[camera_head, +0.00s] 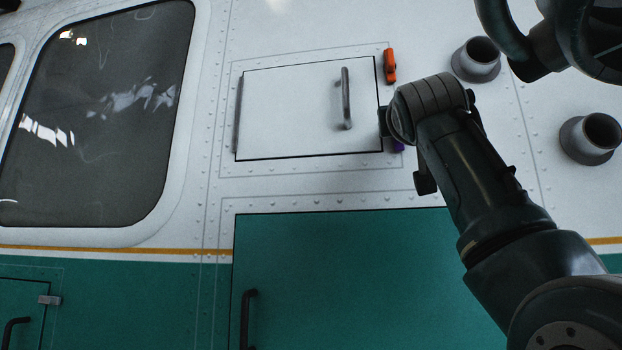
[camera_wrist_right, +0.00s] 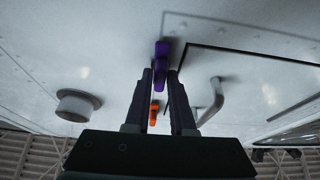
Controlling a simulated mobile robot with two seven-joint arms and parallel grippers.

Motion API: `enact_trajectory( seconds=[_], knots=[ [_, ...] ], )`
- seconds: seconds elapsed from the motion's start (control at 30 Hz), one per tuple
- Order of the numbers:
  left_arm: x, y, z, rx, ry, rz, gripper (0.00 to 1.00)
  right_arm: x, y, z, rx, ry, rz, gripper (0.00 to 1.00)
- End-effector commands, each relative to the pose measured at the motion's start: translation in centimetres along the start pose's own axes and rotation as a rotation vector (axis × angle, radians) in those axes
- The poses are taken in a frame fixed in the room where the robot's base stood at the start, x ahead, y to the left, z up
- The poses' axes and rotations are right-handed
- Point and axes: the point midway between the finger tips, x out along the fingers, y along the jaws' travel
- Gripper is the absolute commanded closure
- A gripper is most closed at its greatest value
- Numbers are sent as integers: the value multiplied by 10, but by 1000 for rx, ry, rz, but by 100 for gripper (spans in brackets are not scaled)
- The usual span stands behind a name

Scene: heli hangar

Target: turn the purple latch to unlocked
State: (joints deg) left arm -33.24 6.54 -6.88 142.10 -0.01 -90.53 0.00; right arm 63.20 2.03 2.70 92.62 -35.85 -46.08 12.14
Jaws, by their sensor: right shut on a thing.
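The purple latch (camera_wrist_right: 161,61) sits beside a corner of the white hatch panel, between the fingertips of my right gripper (camera_wrist_right: 160,78) in the right wrist view. The gripper is shut on it. In the head view only a small bit of the purple latch (camera_head: 398,147) shows near the hatch's lower right corner; my right wrist hides the rest. The white hatch (camera_head: 290,110) lies flush in its frame and has a grey bar handle (camera_head: 346,98). My left gripper is not in view.
An orange latch (camera_head: 390,66) sits by the hatch's upper right corner. Two round grey pipe stubs (camera_head: 476,60) (camera_head: 592,138) stick out to the right. A dark window (camera_head: 95,110) is at left, a teal door (camera_head: 340,280) below. Dark curved parts fill the top right.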

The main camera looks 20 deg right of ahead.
Motion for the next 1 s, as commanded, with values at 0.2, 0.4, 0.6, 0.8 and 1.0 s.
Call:
enact_trajectory(
  seconds=[0.2,0.4,0.6,0.8,1.0],
  knots=[
    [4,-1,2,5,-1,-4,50,0,-1,1,34,-2,13,100],
    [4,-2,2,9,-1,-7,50,0,0,0,38,-1,15,100],
    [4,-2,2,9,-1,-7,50,0,0,0,38,-1,15,100],
    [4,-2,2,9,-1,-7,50,0,0,0,37,-1,15,57],
    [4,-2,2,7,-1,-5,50,0,0,0,37,0,15,52]
  ],
)
